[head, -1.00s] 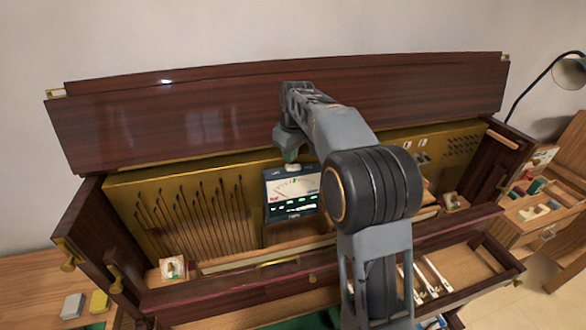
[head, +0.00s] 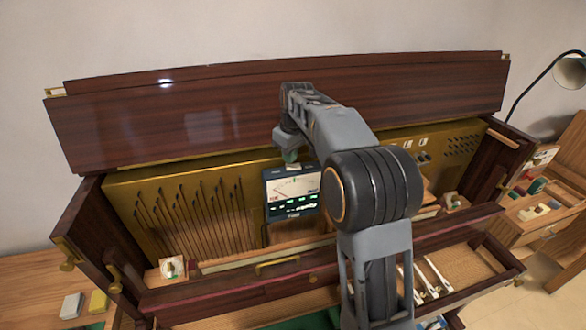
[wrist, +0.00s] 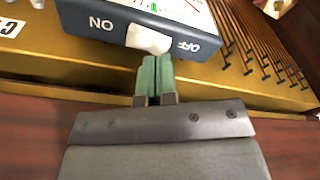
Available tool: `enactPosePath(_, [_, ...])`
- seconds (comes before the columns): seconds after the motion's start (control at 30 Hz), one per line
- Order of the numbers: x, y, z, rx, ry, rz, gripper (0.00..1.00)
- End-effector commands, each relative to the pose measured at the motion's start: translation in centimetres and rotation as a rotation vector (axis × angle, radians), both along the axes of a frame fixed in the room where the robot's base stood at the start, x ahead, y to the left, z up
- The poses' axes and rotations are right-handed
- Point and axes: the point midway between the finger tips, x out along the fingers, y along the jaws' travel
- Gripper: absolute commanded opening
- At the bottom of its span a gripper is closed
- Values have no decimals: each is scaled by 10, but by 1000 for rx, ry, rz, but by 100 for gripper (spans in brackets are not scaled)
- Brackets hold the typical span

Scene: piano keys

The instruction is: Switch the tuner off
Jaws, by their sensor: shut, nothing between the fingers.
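The tuner (head: 292,205) is a dark box with a white dial and a lit green display, standing inside the open piano in the head view. In the wrist view the tuner (wrist: 108,22) shows its top edge, with a white rocker switch (wrist: 148,38) between the labels ON and OFF. My gripper (wrist: 154,62) is shut and empty, its green fingertips right at the switch, close to its OFF side. I cannot tell whether they touch it. The gripper (head: 290,157) also shows just above the tuner in the head view.
The raised dark lid (head: 200,115) stands behind the tuner. Rows of tuning pins and hammers line the brass plate (head: 120,190) to the left. A lamp (head: 570,72) and a side table with small blocks are at the right. My arm hides the piano's middle right.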

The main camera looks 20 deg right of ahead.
Motion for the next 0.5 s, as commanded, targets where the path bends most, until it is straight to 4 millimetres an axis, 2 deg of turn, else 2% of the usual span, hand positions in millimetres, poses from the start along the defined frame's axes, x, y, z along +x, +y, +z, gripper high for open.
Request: enactPosePath(0.5, [0,0,-9,0,0,0,0])
